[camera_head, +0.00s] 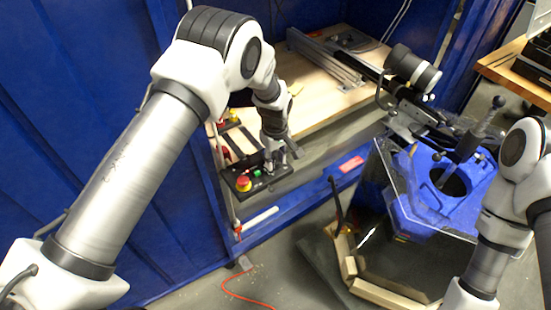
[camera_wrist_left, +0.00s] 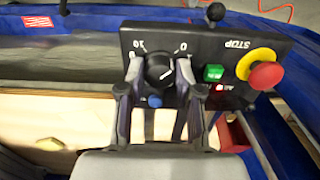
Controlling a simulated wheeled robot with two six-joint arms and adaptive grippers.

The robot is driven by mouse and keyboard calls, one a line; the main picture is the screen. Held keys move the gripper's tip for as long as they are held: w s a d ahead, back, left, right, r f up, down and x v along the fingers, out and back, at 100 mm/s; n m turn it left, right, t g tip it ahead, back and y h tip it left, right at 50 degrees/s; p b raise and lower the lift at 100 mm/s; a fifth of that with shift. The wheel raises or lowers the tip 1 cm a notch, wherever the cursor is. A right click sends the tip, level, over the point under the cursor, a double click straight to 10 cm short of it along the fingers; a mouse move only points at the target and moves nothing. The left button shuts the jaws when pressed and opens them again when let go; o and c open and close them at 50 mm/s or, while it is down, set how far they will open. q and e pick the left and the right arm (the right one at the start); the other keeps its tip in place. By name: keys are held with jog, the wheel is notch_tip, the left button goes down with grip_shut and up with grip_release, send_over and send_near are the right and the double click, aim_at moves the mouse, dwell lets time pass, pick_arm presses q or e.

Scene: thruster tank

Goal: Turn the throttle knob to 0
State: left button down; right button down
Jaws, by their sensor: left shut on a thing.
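The black throttle knob (camera_wrist_left: 159,67) sits on a black control panel (camera_wrist_left: 205,40), which shows upside down in the left wrist view. A "0" and a "10" are printed on the dial beyond the knob, the 0 to the right. A pale mark shows on the knob, but its exact setting is hard to read. My left gripper (camera_wrist_left: 159,72) has one finger on each side of the knob and is shut on it. In the head view my left gripper (camera_head: 279,157) is over the panel (camera_head: 247,192) and hides the knob. I see no right gripper clearly.
Beside the knob are a green button (camera_wrist_left: 213,73), a red light and a red emergency stop (camera_wrist_left: 266,75) on yellow. A blue button (camera_wrist_left: 155,101) is just below the knob. A wooden bench (camera_head: 330,98) lies behind; a blue machine (camera_head: 440,195) stands right.

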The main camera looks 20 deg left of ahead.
aim_at(275, 161)
pick_arm(q)
jog(key=c, duration=0.8)
grip_release()
jog(key=shift+s+f, duration=0.2)
jog(key=shift+f, duration=0.05)
jog(key=shift+o, duration=0.2)
jog(key=shift+w+a, duration=0.1)
jog(key=shift+w, duration=0.1)
notch_tip(275, 161, up, 12)
